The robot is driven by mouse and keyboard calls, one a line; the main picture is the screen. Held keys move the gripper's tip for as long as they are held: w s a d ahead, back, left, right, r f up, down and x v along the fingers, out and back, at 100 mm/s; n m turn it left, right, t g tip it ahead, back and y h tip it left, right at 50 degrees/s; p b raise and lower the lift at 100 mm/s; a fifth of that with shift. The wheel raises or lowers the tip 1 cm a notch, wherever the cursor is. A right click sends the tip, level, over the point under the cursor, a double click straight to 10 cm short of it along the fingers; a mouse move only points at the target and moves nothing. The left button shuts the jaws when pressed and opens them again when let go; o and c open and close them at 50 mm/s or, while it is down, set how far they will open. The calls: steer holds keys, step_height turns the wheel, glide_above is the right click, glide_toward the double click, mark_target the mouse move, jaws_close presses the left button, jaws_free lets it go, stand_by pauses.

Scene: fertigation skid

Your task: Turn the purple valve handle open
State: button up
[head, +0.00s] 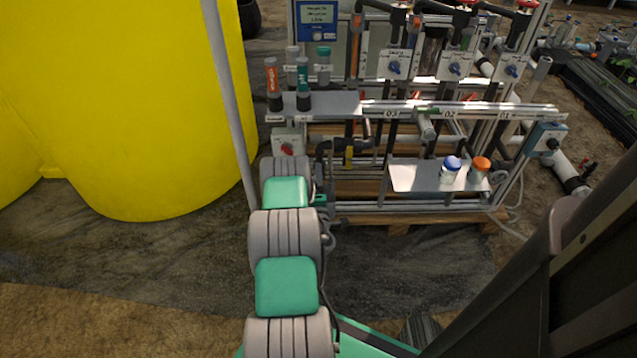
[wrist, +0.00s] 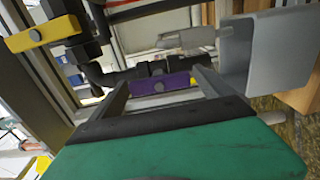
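The purple valve handle (wrist: 163,84) is a short flat bar on a dark pipe fitting in the wrist view. It lies crosswise, between the two dark fingers of my gripper (wrist: 161,80). The fingers are apart, one near each end of the bar. I cannot tell whether either finger touches it. In the head view I cannot make out the purple handle or my fingers; my arm covers that part of the skid.
A yellow handle (wrist: 45,33) sits up left of the purple one; it also shows in the head view (head: 349,157). A grey channel-like part (wrist: 262,52) stands close on the right. A shelf (head: 416,176) holds blue-capped and orange-capped jars. A yellow tank (head: 130,110) stands left of my arm.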

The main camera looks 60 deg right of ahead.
steer(key=shift+a+f+b, duration=0.1)
steer(key=shift+a+b, duration=0.05)
steer(key=shift+b, duration=0.15)
steer(key=shift+b+v, duration=3.1)
steer(key=shift+v, duration=0.7)
